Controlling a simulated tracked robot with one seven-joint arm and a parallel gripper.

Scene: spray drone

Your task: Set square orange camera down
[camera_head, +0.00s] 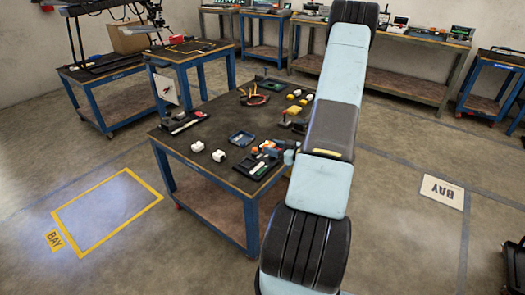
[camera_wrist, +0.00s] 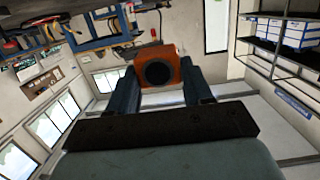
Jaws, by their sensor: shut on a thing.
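The square orange camera (camera_wrist: 158,54) shows in the wrist view, with its round dark lens facing the wrist camera. My gripper (camera_wrist: 160,82) is shut on it, with one dark finger at each side. The orange camera is held clear of any surface that I can see in the wrist view.
A blue-framed worktable (camera_head: 215,172) stands beside my arm. It bears white blocks (camera_head: 197,147), a blue tray (camera_head: 242,138), a black tray (camera_head: 258,166) and several small parts. Its front left top has bare room. Other benches (camera_head: 375,65) line the back wall. A yellow floor bay (camera_head: 105,212) is empty.

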